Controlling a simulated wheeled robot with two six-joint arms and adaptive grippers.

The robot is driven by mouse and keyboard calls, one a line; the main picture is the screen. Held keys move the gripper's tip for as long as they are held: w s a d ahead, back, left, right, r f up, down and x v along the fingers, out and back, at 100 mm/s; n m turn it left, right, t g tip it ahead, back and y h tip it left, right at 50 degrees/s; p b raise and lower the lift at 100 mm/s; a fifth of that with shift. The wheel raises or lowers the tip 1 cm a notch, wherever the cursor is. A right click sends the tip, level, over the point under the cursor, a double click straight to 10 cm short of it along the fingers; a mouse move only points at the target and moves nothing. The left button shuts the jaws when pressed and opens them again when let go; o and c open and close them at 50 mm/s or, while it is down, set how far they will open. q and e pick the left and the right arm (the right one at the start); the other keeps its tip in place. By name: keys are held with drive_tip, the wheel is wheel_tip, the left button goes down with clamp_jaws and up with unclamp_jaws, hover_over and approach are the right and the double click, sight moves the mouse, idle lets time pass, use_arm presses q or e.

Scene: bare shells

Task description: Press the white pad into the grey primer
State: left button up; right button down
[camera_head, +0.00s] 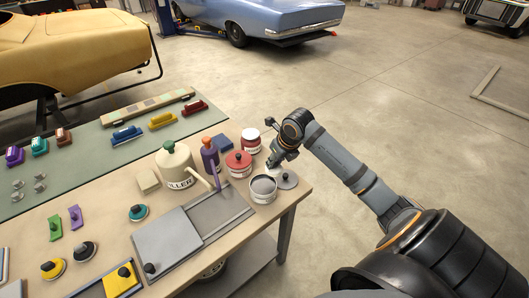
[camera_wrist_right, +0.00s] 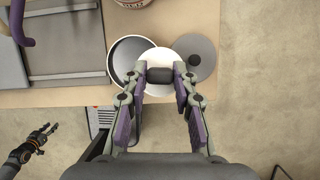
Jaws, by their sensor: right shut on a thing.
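My right gripper (camera_head: 274,160) hangs above the table's right corner. In the right wrist view it (camera_wrist_right: 160,78) is shut on the dark knob of the round white pad (camera_wrist_right: 160,55). The pad overlaps the right side of the open tin of grey primer (camera_head: 263,187) in that view. The tin (camera_wrist_right: 124,60) stands upright. The pad appears above the tin's rim and off to its right, not inside; the exact gap cannot be told. What seems to be my left gripper (camera_wrist_right: 45,132) shows small at the lower left of the wrist view; its jaw opening is unclear.
A grey lid with a dark knob (camera_head: 287,180) lies right of the tin. A red-lidded tin (camera_head: 239,162), another tin (camera_head: 251,141), a purple bottle (camera_head: 209,153) and a cream can (camera_head: 178,168) stand close by. A grey tray (camera_head: 218,212) lies left. The table edge is near.

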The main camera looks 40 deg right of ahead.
drive_tip(key=a+r+p, duration=0.1)
drive_tip(key=a, duration=0.3)
drive_tip(key=shift+n, duration=0.4)
wheel_tip(320, 180, down, 6)
drive_tip(key=b, duration=0.5)
drive_tip(key=shift+w+a, duration=0.15)
drive_tip(key=shift+f, duration=0.1)
use_arm(q)
drive_tip(key=f, duration=0.3)
drive_tip(key=shift+s+d+f, duration=0.15)
drive_tip(key=shift+d, duration=0.05)
drive_tip(key=shift+a, duration=0.15)
drive_tip(key=shift+f+b, duration=0.4)
drive_tip(key=shift+b, duration=0.25)
use_arm(e)
drive_tip(key=shift+f, duration=0.4)
